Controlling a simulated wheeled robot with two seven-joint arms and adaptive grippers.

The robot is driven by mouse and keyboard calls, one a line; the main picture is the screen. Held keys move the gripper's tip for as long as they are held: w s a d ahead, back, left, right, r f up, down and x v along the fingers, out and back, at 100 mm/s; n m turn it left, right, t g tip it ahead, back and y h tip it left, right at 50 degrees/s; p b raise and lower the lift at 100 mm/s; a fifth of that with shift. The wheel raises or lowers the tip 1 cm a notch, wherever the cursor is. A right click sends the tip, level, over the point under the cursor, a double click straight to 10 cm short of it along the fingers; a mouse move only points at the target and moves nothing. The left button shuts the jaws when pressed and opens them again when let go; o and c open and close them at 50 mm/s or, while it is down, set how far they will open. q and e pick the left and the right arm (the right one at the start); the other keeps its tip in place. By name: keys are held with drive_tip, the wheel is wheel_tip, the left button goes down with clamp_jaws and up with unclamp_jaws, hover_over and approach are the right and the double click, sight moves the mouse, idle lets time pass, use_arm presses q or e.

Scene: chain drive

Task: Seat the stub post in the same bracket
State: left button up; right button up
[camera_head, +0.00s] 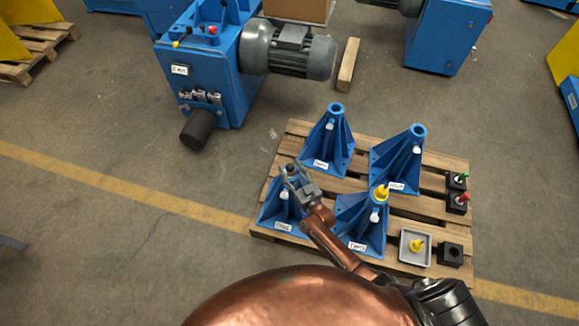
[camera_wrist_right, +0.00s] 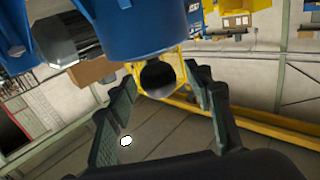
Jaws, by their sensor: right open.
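Four-sided blue brackets stand on the pallet, each with a tube-like top: back left (camera_head: 327,150), back right (camera_head: 400,165), front left (camera_head: 270,207) and front right (camera_head: 350,212). My right gripper (camera_head: 288,176) is open at the top of the front left bracket and partly hides it. A dark round piece (camera_wrist_right: 158,80) shows between its fingers in the right wrist view; I cannot tell whether it is a post or a bore. A yellow piece (camera_head: 381,192) stands in the front right bracket's top. Another yellow piece (camera_head: 417,246) is in a grey tray (camera_head: 403,256). Which is the stub post is unclear.
The wooden pallet (camera_head: 293,129) carries everything. A blue machine with a grey motor (camera_head: 300,55) stands behind. Floor left of the pallet is clear.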

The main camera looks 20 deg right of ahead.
use_arm(q)
drive_tip(key=shift+d, duration=0.15)
use_arm(e)
drive_tip(key=s+d, duration=0.2)
drive_tip(key=s, duration=0.9)
drive_tip(key=shift+r, duration=0.2)
drive_tip(key=s+d+f+g+h+p, duration=0.1)
drive_tip(key=s+d+f+g+p, duration=0.3)
drive_tip(key=s+f, duration=0.9)
drive_tip(key=s+d+f+g+h+p, duration=0.1)
drive_tip(key=s+d+f+g, duration=0.35)
drive_tip(key=s+f, duration=0.85)
use_arm(q)
drive_tip(key=w+r+p, duration=0.3)
drive_tip(key=r, duration=0.5)
drive_tip(key=shift+w+t, duration=0.3)
drive_tip(key=shift+t, duration=0.1)
use_arm(e)
drive_tip(key=s+d+f+g, duration=0.1)
drive_tip(key=s+f+g, duration=0.2)
drive_tip(key=s, duration=0.7)
drive_tip(key=s+d+f+g+h, duration=0.1)
drive_tip(key=s+f+g, duration=0.1)
drive_tip(key=s, duration=0.9)
drive_tip(key=s+d+f+g, duration=0.1)
drive_tip(key=s+f+g, duration=0.2)
drive_tip(key=s, duration=0.7)
drive_tip(key=shift+s+f+m+g+h, duration=0.3)
drive_tip(key=shift+f+g, duration=0.05)
drive_tip(key=shift+f, duration=0.05)
